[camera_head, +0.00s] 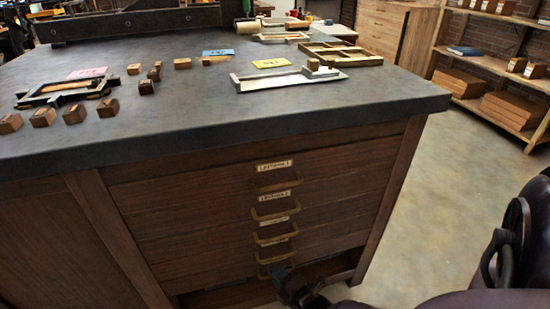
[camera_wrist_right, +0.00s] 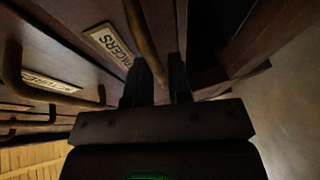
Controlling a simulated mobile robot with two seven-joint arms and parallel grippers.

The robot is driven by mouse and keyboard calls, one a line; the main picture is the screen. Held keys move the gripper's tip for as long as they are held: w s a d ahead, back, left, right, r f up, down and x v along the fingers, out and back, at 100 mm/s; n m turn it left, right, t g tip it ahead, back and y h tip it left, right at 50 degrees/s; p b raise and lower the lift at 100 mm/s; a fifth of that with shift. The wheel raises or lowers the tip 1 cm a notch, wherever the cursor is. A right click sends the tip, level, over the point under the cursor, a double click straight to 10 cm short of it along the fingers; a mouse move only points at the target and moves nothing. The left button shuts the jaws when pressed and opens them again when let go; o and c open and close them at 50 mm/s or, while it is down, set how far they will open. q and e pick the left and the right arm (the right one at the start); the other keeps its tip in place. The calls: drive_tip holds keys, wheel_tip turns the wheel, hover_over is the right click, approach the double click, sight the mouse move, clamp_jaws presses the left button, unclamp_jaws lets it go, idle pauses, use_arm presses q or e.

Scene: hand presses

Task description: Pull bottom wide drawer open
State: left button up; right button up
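The wooden cabinet's wide drawers (camera_head: 215,215) are stacked with brass handles and small labels. The lowest wood strip (camera_head: 230,294) shows under a dark gap at the cabinet's bottom; I cannot tell how far any drawer there stands out. My right gripper (camera_head: 290,287) is low in front of it, partly cut off by the frame. The fingertips' contact is dark. My left gripper is not seen.
The dark worktop (camera_head: 200,120) carries wooden blocks, frames and cards and overhangs the drawers. Another drawer handle (camera_wrist_right: 45,95) lies close beside the gripper. Floor (camera_head: 430,210) to the right of the cabinet is clear; shelves (camera_head: 480,60) stand behind.

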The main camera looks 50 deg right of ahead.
drive_tip(key=shift+w+d, duration=0.1)
drive_tip(key=shift+w, duration=0.4)
clamp_jaws()
